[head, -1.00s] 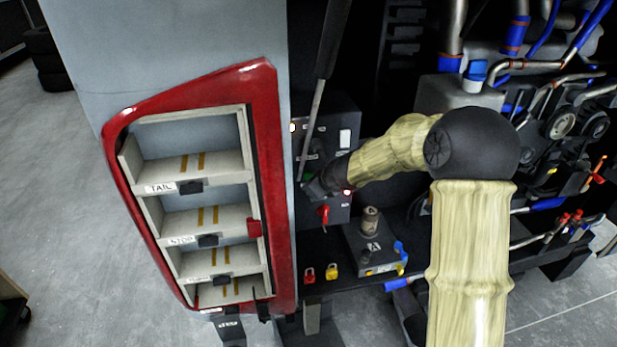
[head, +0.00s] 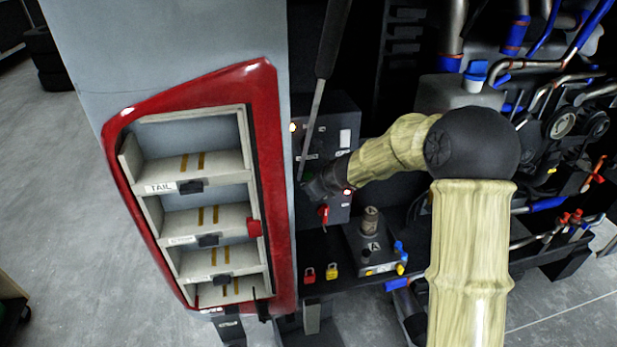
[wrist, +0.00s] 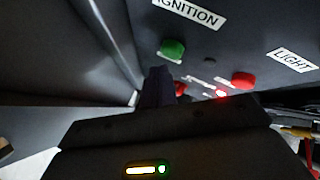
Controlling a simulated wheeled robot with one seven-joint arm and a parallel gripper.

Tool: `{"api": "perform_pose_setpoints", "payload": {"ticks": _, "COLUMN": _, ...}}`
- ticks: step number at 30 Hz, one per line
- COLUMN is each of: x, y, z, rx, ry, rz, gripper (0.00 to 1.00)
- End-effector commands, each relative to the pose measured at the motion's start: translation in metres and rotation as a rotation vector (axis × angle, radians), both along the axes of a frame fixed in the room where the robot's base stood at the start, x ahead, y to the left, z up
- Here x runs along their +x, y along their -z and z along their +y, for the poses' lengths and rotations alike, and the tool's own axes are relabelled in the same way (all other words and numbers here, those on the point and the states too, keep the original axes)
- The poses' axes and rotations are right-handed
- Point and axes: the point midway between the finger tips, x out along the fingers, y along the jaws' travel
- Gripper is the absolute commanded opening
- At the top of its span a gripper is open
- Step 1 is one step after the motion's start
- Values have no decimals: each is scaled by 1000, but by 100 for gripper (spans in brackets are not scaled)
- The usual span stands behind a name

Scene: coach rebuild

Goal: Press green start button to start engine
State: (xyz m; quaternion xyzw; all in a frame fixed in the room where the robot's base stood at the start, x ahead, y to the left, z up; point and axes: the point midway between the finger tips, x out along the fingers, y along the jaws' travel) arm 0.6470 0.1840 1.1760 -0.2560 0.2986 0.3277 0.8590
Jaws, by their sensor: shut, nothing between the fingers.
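The green start button (wrist: 172,48) is on a dark control panel below an "IGNITION" label in the wrist view. In the head view it is a small green patch (head: 308,176), partly hidden by my gripper (head: 311,189). My gripper also shows in the wrist view (wrist: 158,72). Its fingers are shut together and empty. The fingertips appear just below the green button in the wrist view; I cannot tell whether they touch it.
A red button (wrist: 243,80) sits right of the green one, near a "LIGHT" label (wrist: 292,60). A red switch (head: 323,212) is low on the panel. A thin rod (head: 313,125) and the red-framed shelf unit (head: 272,170) stand close to the left.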

Motion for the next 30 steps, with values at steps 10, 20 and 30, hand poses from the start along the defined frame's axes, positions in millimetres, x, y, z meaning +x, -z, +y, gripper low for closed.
{"api": "perform_pose_setpoints", "payload": {"ticks": 10, "x": 0, "y": 0, "z": 0, "rx": 0, "ry": 0, "rz": 0, "gripper": 0}}
{"api": "perform_pose_setpoints", "payload": {"ticks": 20, "x": 5, "y": -1, "z": 1, "rx": 0, "ry": 1, "rz": 1, "gripper": 0}}
{"api": "perform_pose_setpoints", "payload": {"ticks": 30, "x": 8, "y": 0, "z": 2, "rx": 0, "ry": 0, "rz": 0, "gripper": 0}}
